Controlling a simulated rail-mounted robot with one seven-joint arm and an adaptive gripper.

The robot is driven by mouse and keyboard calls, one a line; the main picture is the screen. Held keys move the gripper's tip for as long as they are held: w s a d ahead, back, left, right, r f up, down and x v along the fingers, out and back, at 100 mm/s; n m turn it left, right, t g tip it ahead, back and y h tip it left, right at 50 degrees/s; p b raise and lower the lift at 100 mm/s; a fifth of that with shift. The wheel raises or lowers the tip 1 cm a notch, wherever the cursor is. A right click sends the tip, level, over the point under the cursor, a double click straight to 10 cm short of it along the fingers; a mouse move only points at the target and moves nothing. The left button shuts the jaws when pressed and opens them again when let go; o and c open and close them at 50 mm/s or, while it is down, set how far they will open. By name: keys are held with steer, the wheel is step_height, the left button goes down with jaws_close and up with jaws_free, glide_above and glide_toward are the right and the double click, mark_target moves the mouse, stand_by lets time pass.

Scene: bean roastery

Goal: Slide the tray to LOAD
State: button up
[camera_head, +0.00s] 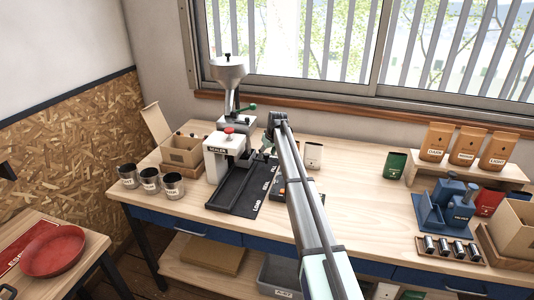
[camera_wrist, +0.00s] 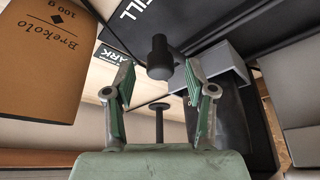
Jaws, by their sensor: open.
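The black track (camera_head: 232,192) on the bench carries the printed words LOAD, SEAL and FILL, with LOAD nearest the front edge. My gripper (camera_head: 268,148) is at the far, FILL end of the track, beside the white sealer (camera_head: 222,158). In the wrist view my gripper (camera_wrist: 158,88) is open, its two fingers apart. A black round knob (camera_wrist: 158,56) stands just beyond and between the fingertips; I cannot tell whether they touch it. Grey parts that may be the tray (camera_wrist: 222,65) lie right of the knob. The tray is not clearly visible in the head view.
A grey-funnelled machine (camera_head: 229,75) stands behind the sealer. A cardboard box (camera_head: 183,152) and several labelled tins (camera_head: 150,180) are to the left. A brown Brekolo bag (camera_wrist: 42,50) is close at left in the wrist view. The bench right of my arm has free room.

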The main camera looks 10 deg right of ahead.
steer(key=shift+w+a+f, duration=0.1)
steer(key=shift+w+f, duration=0.05)
steer(key=shift+f, duration=0.35)
jaws_close()
steer(key=s+a+b, duration=0.1)
steer(key=s+a, duration=0.2)
steer(key=s, duration=0.5)
steer(key=s+a+b, duration=0.1)
steer(key=s+a, duration=0.3)
steer(key=s, duration=0.4)
steer(key=s+a+b, duration=0.1)
steer(key=s+a, duration=0.3)
steer(key=s, duration=0.4)
steer(key=shift+s+f, duration=0.1)
jaws_free()
